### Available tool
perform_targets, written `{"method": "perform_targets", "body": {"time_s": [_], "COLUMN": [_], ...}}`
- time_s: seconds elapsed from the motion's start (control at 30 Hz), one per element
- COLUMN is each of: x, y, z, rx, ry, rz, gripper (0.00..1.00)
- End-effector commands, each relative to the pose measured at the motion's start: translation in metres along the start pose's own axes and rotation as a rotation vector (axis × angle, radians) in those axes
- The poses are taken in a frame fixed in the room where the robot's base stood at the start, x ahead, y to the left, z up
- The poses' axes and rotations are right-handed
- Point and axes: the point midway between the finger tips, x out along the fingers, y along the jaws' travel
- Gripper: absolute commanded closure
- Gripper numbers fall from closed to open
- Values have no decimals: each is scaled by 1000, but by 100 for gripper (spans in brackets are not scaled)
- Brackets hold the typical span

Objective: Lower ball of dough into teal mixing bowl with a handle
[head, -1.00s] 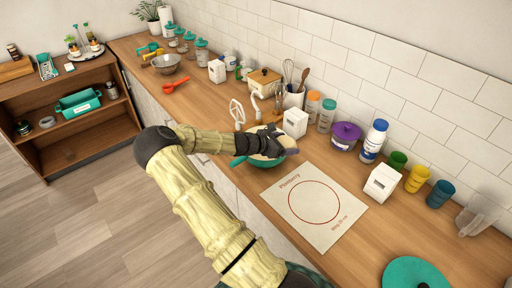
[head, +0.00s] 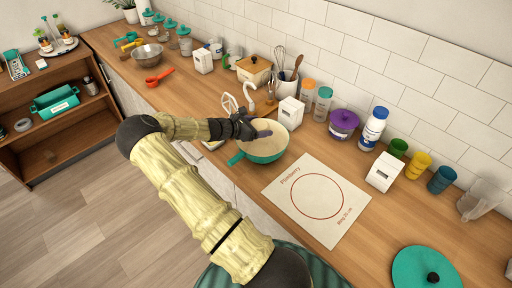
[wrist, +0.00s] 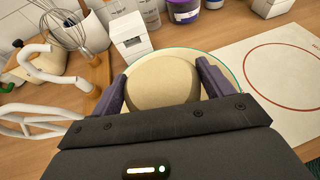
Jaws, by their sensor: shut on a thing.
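The teal mixing bowl (head: 268,158) stands on the wooden counter. Its handle (head: 236,159) points to the front left and its inside is cream. My gripper (head: 262,131) is over the left part of the bowl opening. In the wrist view my gripper (wrist: 161,76) is shut on the pale, round ball of dough (wrist: 163,80), one purple finger on each side. The bowl's rim (wrist: 236,72) shows behind and to the right of the dough. In the head view I cannot pick the dough out from the cream bowl inside. How high it is above the bowl bottom is unclear.
A pastry mat (head: 290,208) lies right of the bowl. A white box (head: 290,111) and a utensil crock (head: 286,90) stand behind it. White mixer attachments (wrist: 40,120) lie close on the left. A teal lid (head: 420,268) lies at the front right.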

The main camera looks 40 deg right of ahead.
Motion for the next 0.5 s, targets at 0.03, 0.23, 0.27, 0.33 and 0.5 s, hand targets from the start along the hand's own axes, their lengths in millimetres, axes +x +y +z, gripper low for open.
{"method": "perform_targets", "body": {"time_s": [0.03,0.23,0.27,0.33,0.5], "x": [1,1,2,4,10], "y": [0,-1,-1,-1,-1], "z": [1,1,2,2,5], "rx": [1,1,1,1,2], "ry": [-1,-1,-1,-2,-2], "rz": [-2,-2,-2,-3,-4], "gripper": [50,50,50,50,50]}}
